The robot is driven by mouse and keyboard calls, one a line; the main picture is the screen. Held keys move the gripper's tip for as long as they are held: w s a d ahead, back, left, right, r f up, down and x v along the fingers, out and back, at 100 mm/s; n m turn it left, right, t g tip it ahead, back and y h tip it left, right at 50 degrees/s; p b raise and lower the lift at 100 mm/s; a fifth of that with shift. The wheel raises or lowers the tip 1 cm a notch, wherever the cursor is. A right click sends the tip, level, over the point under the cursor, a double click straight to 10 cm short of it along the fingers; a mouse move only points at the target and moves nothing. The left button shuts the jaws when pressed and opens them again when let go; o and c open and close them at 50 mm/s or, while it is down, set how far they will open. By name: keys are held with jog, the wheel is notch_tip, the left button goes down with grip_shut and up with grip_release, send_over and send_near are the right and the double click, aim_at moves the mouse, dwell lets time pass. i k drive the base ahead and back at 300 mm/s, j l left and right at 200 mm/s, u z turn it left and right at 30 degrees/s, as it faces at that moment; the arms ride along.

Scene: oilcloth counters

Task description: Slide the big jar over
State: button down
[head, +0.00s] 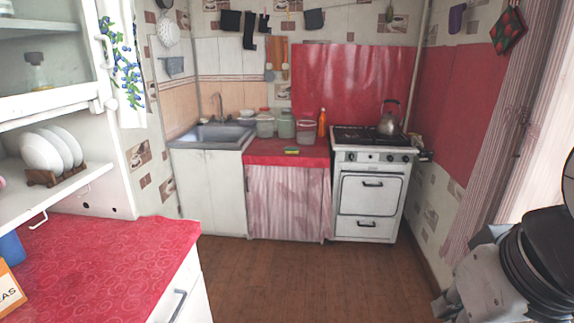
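Several jars stand at the back of the red counter between the sink and the stove. One is a clear jar with a red lid (265,125), at the left beside the sink. Next to it is a greenish jar (286,127). A wide clear container (305,131) stands to the right of that. They look close in size, and I cannot tell which is the big jar. Part of my arm shows at the lower right, far from the jars. The fingers of my gripper are not in view.
An orange bottle (322,123) stands right of the jars. A sponge (292,151) lies near the front of the red counter (270,157). A kettle (389,119) sits on the stove (373,190). A red-topped counter (110,262) is at near left. The wooden floor (300,275) between is clear.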

aim_at(306, 127)
jog(key=i, duration=3.8)
jog(key=i+l+u, duration=0.15)
jog(key=i, duration=1)
